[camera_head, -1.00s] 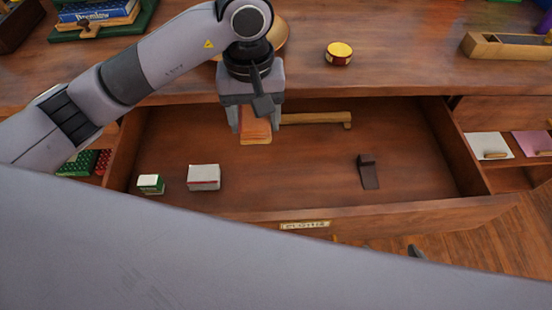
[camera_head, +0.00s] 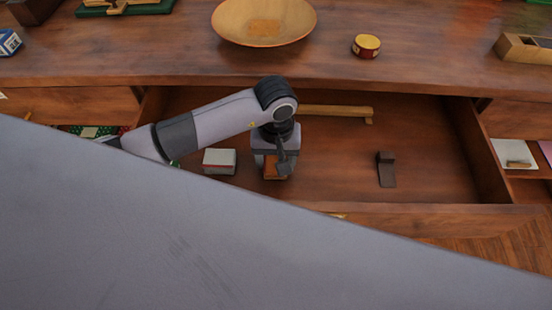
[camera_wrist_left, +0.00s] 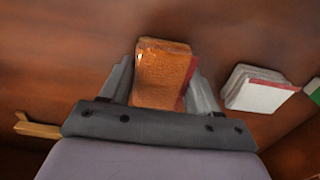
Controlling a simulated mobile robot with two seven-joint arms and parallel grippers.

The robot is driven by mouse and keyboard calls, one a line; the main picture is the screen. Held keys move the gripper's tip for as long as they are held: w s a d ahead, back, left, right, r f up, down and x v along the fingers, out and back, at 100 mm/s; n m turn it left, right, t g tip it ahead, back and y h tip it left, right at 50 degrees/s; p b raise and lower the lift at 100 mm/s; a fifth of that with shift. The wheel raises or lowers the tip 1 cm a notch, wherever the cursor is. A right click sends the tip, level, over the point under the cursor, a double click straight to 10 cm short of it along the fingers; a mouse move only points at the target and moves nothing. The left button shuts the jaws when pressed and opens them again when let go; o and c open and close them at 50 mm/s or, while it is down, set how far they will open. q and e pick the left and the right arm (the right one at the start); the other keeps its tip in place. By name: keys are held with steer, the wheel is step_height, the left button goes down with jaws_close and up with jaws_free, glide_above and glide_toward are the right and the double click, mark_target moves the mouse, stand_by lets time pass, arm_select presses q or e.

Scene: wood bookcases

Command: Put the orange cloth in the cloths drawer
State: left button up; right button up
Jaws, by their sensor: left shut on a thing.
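The orange cloth (camera_wrist_left: 163,78) is a small folded orange block with a red edge, held between the fingers of my left gripper (camera_wrist_left: 160,72) in the left wrist view. In the head view my left gripper (camera_head: 274,168) points down inside the open drawer (camera_head: 330,165), shut on the cloth (camera_head: 271,172). The cloth is low over the drawer floor; I cannot tell whether it touches it. The drawer's front label is mostly hidden behind a grey part of mine. My right gripper is not in view.
In the drawer are a white box (camera_head: 219,161) left of the gripper, a wooden stick (camera_head: 335,111) at the back and a dark object (camera_head: 386,170) at right. The drawer's middle right is free.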

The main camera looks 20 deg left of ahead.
mark_target(276, 160)
arm_select(q)
steer(key=shift+f, duration=0.3)
steer(key=o, duration=0.6)
steer(key=shift+f, duration=0.1)
steer(key=o, duration=0.4)
steer(key=shift+o, duration=0.2)
steer(key=shift+r, duration=0.45)
step_height(276, 160, up, 12)
steer(key=shift+f+p, duration=0.2)
steer(key=shift+p, duration=0.1)
